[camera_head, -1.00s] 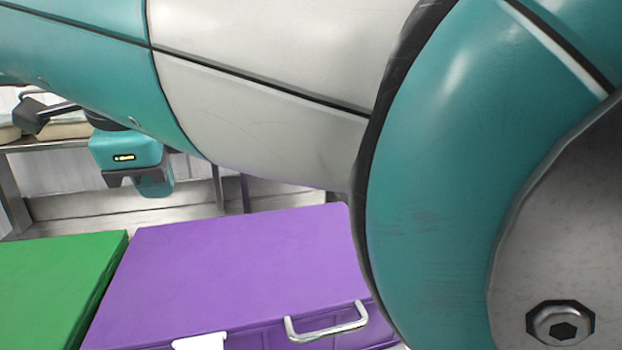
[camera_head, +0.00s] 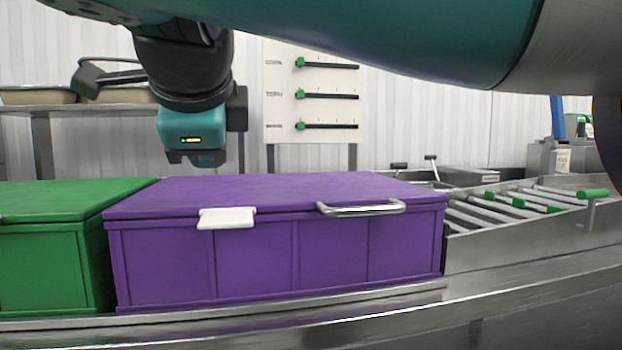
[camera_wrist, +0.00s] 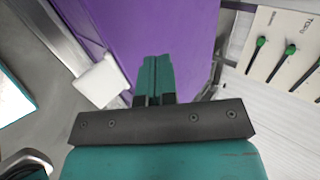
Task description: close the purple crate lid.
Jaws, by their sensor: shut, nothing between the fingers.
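The purple crate (camera_head: 290,255) stands on a metal ledge in the head view. Its purple lid (camera_head: 270,190) lies flat on top, down along the front rim. A white latch tab (camera_head: 226,218) and a metal handle (camera_head: 362,208) sit at the lid's front edge. My gripper (camera_head: 196,160) is above the lid's left part and behind its front edge, apart from it as far as I can see. In the wrist view my gripper (camera_wrist: 156,62) has its fingers together and empty over the purple lid (camera_wrist: 150,25), with the white latch tab (camera_wrist: 98,82) to the left.
A green crate (camera_head: 45,260) with its lid down stands close on the left. A roller conveyor (camera_head: 520,205) is on the right. A panel with several green-knobbed sliders (camera_head: 312,80) stands behind. A shelf with trays (camera_head: 100,95) is at the back left.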

